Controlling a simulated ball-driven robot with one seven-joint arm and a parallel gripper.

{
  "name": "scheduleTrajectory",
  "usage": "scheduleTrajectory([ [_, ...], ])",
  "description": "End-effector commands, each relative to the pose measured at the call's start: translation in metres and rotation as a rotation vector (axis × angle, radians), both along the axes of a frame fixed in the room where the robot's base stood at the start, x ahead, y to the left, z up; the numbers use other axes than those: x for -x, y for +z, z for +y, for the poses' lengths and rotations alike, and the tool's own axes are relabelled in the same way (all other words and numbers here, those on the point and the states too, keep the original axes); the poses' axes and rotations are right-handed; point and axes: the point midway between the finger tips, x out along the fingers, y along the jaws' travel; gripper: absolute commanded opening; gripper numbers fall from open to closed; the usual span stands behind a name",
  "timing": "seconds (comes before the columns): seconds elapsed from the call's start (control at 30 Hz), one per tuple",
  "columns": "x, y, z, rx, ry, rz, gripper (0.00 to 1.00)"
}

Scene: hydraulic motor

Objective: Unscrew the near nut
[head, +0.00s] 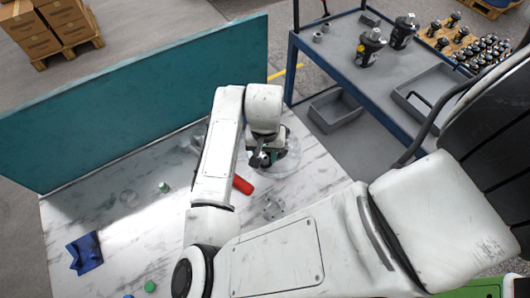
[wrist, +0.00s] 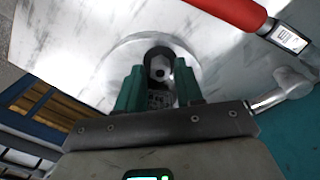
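I see a gap around the nut; whether a finger touches the dark part I cannot tell. In the head view my gripper (head: 262,158) points down over the round plate (head: 290,158) on the marble-look table, and my wrist hides most of the part. I cannot see a second nut clearly.
A red-handled tool (head: 243,185) lies just left of the plate. A teal panel (head: 130,100) edges the table's back. A blue cart (head: 335,55) stands behind right.

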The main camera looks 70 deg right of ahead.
Motion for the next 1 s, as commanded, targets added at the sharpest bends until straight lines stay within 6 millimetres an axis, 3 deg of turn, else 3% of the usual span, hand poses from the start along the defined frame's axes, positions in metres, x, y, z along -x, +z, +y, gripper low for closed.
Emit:
scheduleTrajectory([
  [0.53, -0.0004, -0.0023, 0.0003, -0.002, -0.8, -0.001, 0.36],
  [1.0, 0.0002, 0.0001, -0.0002, 0.0, -0.873, 0.0, 0.36],
])
